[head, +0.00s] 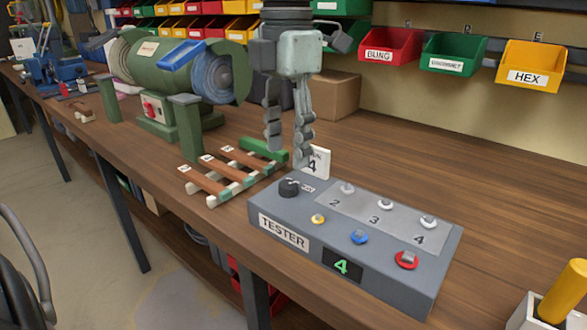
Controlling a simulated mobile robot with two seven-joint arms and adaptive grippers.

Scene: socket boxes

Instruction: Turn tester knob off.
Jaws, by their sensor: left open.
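The grey tester box (345,280) sits on the wooden bench, with a "TESTER" label on its front. Its black knob (289,187) is at the top left corner, beside small lettering that I cannot fully read. A small display (342,267) on the front shows a green 4. Yellow, blue and red sockets and several white, numbered ones are on top. My left gripper (289,160) points down just above and behind the knob. Its fingers are apart and nothing is between them. My right gripper is not in view.
A white card marked 4 (317,162) stands behind the tester. A rack with brown rods (235,171) lies to the left, near a green machine (165,75). A cardboard box (333,95) is behind.

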